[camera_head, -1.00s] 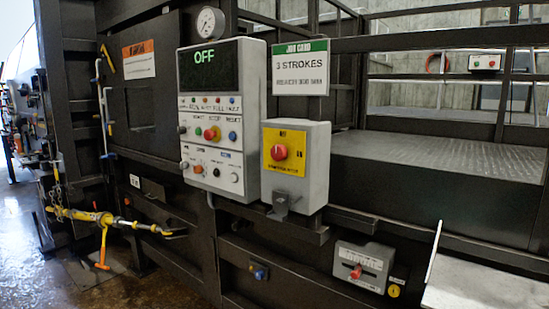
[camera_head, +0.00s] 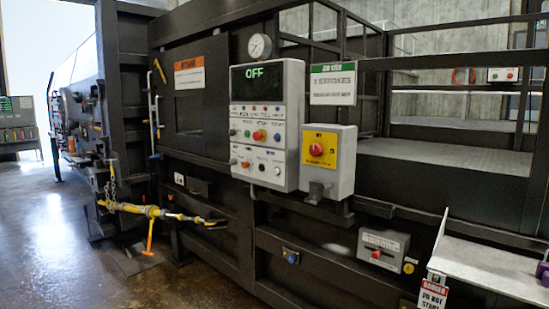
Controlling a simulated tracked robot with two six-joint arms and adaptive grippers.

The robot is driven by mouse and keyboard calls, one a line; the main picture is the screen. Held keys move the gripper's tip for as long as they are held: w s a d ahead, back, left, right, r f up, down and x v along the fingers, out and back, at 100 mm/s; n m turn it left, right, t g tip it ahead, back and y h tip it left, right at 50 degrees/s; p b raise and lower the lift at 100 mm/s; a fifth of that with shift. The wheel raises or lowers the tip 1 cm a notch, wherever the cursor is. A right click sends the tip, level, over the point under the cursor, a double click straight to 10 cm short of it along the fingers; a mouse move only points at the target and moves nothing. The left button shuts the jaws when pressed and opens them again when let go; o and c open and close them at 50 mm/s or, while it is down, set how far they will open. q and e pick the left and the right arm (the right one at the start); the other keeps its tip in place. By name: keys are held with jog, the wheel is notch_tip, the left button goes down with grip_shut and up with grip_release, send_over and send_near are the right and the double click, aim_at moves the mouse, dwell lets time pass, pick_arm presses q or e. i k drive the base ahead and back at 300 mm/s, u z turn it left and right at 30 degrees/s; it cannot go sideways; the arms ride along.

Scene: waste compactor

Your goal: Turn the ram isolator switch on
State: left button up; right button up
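The ram isolator switch appears to be the red rotary knob (camera_head: 316,150) on a yellow plate (camera_head: 319,160), on the front of a grey box (camera_head: 345,165). Its small lettering is too blurred to read, and I cannot tell the knob's exact position. A grey bracket or latch (camera_head: 318,190) sits below the plate. To its left, a control panel (camera_head: 267,125) has a dark display (camera_head: 255,74) reading "OFF" in green. Neither of my grippers is in view.
A yellow ratchet bar (camera_head: 150,211) with chain juts out at the left. A job card (camera_head: 333,84) reading "3 STROKES" hangs above the box. A grey shelf (camera_head: 490,265) with a danger tag (camera_head: 433,292) stands at lower right. Open floor (camera_head: 55,235) lies at left.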

aim_at(316, 149)
jog(key=u, duration=0.5)
jog(key=k, duration=0.5)
jog(key=u, duration=0.65)
jog(key=i, duration=1.1)
jog(key=z, duration=0.75)
jog(key=i, duration=0.95)
jog(key=z, duration=0.6)
jog(key=k, duration=0.5)
jog(key=z, duration=0.25)
jog(key=i, duration=0.55)
jog(key=u, duration=0.05)
